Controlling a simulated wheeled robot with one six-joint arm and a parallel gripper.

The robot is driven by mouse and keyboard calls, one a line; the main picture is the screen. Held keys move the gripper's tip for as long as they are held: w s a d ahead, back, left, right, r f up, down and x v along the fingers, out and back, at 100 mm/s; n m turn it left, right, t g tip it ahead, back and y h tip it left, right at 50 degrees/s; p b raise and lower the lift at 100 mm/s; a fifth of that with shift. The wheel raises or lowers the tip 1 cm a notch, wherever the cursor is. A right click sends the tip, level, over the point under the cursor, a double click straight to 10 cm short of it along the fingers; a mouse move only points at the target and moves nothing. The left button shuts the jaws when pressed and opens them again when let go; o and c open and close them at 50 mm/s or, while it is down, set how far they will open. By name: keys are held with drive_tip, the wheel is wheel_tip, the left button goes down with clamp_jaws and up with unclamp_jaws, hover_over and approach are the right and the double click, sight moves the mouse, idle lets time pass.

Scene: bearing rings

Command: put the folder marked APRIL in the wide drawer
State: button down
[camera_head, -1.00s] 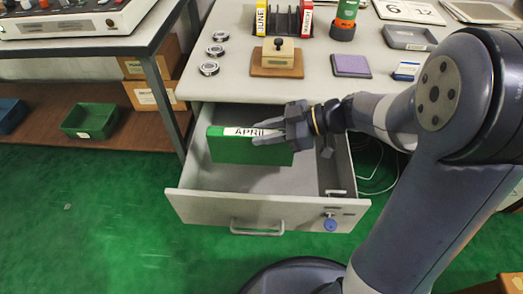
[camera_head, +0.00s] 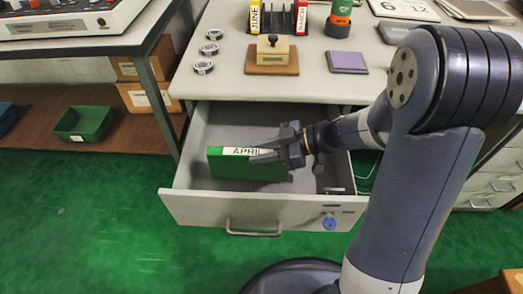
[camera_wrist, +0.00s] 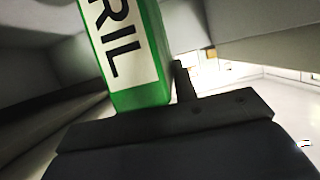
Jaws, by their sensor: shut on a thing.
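The green folder marked APRIL (camera_head: 235,166) is upright inside the open wide drawer (camera_head: 215,207), its white label facing up. It also shows in the wrist view (camera_wrist: 150,95), where the letters RIL can be read. My gripper (camera_head: 268,154) is shut on the right end of the folder. The folder's lower part is down between the drawer walls. I cannot tell whether its bottom edge touches the drawer floor.
On the desk (camera_head: 225,85) above stand a rack (camera_head: 281,18) with a yellow JUNE folder and a red folder, a stamp on a brown base (camera_head: 272,58) and a purple pad (camera_head: 348,62). Drawer room remains around the folder.

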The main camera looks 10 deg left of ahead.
drive_tip(key=shift+f+b, duration=0.5)
drive_tip(key=shift+b, duration=0.4)
drive_tip(key=c, duration=1.1)
unclamp_jaws()
drive_tip(key=shift+r, duration=0.15)
drive_tip(key=r+p, duration=0.1)
drive_tip(key=p, duration=0.2)
drive_tip(key=shift+r, duration=0.3)
drive_tip(key=v, duration=0.8)
drive_tip(key=p+v, duration=0.1)
drive_tip(key=v, duration=0.2)
drive_tip(key=shift+d+f, duration=0.15)
drive_tip(key=shift+d, duration=0.35)
